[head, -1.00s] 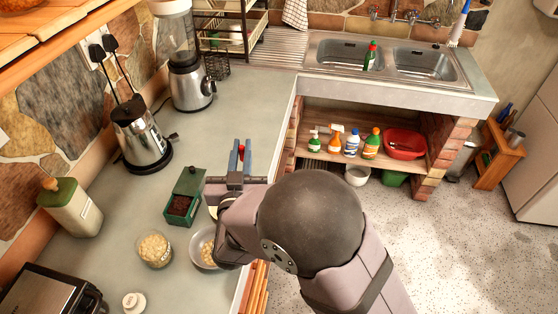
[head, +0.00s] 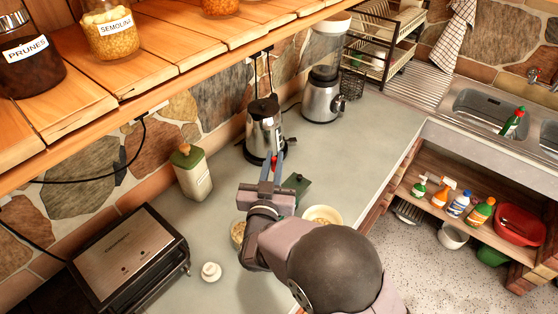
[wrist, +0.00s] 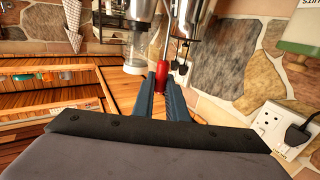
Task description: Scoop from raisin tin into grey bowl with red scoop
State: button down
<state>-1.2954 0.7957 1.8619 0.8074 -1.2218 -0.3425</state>
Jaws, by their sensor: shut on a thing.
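My gripper (head: 275,165) is shut on the red scoop (head: 274,161), of which only a little red shows between the fingers in the head view. In the wrist view, red of the scoop (wrist: 181,68) shows at the fingertips of my gripper (wrist: 160,82); its bowl end cannot be made out. The green raisin tin (head: 298,186) stands on the counter just right of my gripper, partly covered by it, and its contents are hidden. The grey bowl cannot be seen, and my arm covers that part of the counter.
A cream bowl (head: 323,216) with pale contents stands right of my arm. A glass jar (head: 238,233) is partly behind it. A wooden shelf (head: 150,75) overhangs.

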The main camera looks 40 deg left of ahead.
jog(key=shift+f, duration=0.15)
jog(key=shift+f+b, duration=1.2)
jog(key=shift+f, duration=0.7)
notch_tip(320, 180, down, 6)
jog(key=b, duration=0.5)
jog(key=shift+r, duration=0.3)
jog(key=shift+r+p, duration=2.35)
jog(key=shift+r, duration=1.5)
jog(key=shift+s+d, duration=0.1)
